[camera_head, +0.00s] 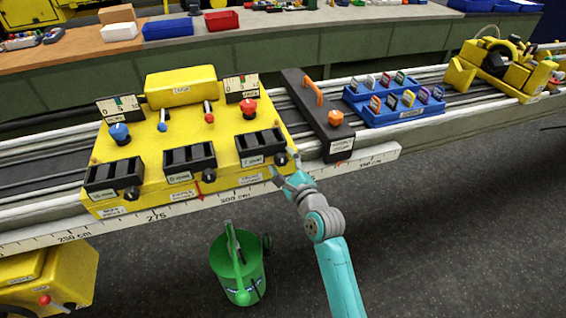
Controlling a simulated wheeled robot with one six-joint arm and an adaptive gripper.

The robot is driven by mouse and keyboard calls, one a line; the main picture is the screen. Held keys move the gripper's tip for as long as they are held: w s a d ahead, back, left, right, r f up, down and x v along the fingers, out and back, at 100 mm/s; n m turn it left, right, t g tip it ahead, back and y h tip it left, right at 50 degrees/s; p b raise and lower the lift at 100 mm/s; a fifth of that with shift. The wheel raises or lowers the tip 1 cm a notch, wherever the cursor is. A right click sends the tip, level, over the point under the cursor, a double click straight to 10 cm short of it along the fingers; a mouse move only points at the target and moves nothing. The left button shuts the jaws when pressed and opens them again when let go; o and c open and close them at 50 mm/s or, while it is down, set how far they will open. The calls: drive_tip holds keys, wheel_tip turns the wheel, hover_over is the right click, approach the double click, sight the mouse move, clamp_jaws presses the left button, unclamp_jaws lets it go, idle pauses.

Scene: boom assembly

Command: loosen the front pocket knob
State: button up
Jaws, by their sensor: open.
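A yellow box (222,130) sits on the rail bench and carries three black slotted pockets along its near side. Each pocket has a dark round knob at its right end: a left knob (131,193), a middle knob (209,177) and a right knob (281,159).
A black block with an orange handle (313,91) stands right of the box, then a blue tray (412,117) of small cards. A scale strip (335,173) runs along the bench's near edge. A green bin (238,265) stands on the floor below. Floor at right is clear.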

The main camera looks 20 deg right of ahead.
drive_tip(key=c, duration=1.1)
